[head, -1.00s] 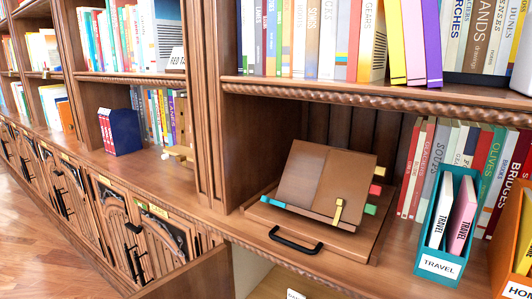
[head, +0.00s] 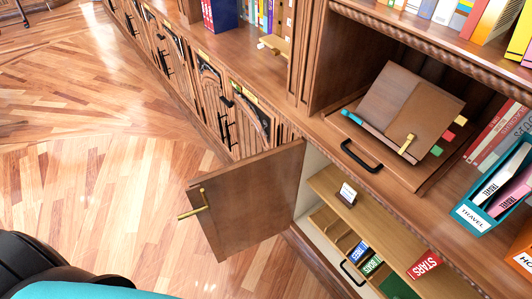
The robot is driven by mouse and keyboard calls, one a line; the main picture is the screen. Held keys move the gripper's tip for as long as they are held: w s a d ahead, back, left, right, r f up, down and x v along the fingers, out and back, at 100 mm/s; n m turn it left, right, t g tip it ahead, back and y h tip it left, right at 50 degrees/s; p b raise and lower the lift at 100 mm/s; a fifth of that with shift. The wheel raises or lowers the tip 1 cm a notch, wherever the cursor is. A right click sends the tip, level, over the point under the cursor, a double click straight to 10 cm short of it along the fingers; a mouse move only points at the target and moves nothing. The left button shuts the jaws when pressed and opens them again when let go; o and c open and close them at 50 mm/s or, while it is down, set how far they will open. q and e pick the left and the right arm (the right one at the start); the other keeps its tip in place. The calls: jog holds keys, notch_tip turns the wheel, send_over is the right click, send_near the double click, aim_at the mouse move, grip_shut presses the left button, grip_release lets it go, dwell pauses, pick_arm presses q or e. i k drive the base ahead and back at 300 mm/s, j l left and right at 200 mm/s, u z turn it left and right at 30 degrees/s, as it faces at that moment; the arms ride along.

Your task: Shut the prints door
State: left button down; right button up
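One cabinet door (head: 247,205) in the lower row stands open, swung out over the wood floor. It is a plain brown panel with a brass hook-shaped fitting (head: 196,203) near its free left edge. Its right edge meets the cabinet front beside the open compartment (head: 312,178). I cannot read a prints label on it. Neither of my grippers shows in the head view, and nothing is seen touching the door.
Inside the compartment are a shelf with a small card (head: 348,194) and several books, including a red STARS book (head: 425,265). A book stand (head: 410,110) sits above on a board with a black handle. Closed carved doors (head: 210,85) run leftward. The floor (head: 90,200) left of the door is clear.

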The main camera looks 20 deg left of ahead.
aim_at(251, 198)
jog(key=j+z, duration=0.15)
jog(key=j, duration=0.25)
jog(key=k+j+z, duration=0.15)
jog(key=j, duration=0.25)
jog(key=j+z, duration=0.15)
jog(key=j, duration=0.25)
jog(key=k+j+z, duration=0.15)
jog(key=j, duration=0.2)
jog(key=k+j+z, duration=0.15)
jog(key=j, duration=0.25)
jog(key=j+z, duration=0.3)
jog(key=j, duration=0.2)
jog(key=j+z, duration=0.3)
jog(key=j, duration=0.15)
jog(key=k+j+z, duration=0.15)
jog(key=j+z, duration=0.15)
jog(key=j, duration=0.15)
jog(key=k+j+z, duration=0.1)
jog(key=j+z, duration=0.4)
jog(key=j, duration=0.65)
